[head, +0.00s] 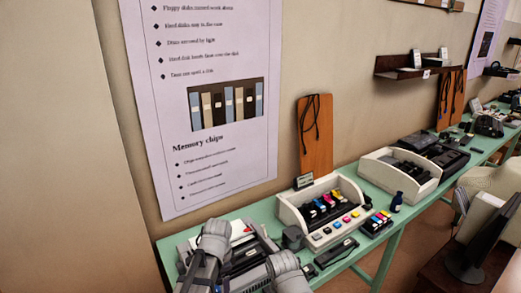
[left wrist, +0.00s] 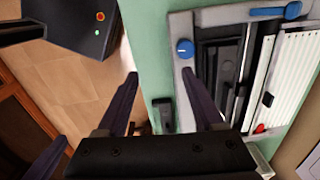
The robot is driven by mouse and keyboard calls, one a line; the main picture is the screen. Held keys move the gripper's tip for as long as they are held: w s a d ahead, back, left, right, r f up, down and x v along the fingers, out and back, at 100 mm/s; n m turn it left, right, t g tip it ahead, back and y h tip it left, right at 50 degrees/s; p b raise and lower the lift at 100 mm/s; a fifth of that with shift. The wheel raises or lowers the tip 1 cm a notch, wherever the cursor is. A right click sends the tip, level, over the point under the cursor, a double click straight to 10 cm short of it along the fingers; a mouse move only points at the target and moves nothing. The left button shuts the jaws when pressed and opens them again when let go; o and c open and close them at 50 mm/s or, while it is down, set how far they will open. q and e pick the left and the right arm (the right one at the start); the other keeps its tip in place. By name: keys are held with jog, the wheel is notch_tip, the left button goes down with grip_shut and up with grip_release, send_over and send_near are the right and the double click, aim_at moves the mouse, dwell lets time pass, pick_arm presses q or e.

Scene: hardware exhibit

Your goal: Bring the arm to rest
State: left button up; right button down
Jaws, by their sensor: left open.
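My left gripper (left wrist: 160,73) is in the left wrist view, its two dark fingers spread apart with nothing between them. It is above the edge of the green table (left wrist: 153,48), with floor to the left of the fingers and a device to the right. In the head view, grey rounded parts, likely of my own arm, show at the bottom left, over the near end of the green table. They hide part of the equipment there. The fingertips cannot be made out in that view.
A grey device (left wrist: 178,75) with blue knobs lies close to the right finger. A dark box (left wrist: 72,25) with red and green lights is at upper left. A cream console (head: 338,232) with coloured parts, a small dark bottle (head: 397,202) and another cream case (head: 372,172) stand along the table.

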pick_arm(q)
jog(key=s+d+n, duration=0.7)
jog(key=s+n, duration=0.1)
jog(key=s, duration=0.3)
jog(key=shift+d+y, duration=0.2)
jog(key=shift+y, duration=0.2)
jog(key=shift+s+r, duration=0.1)
dwell(0.8)
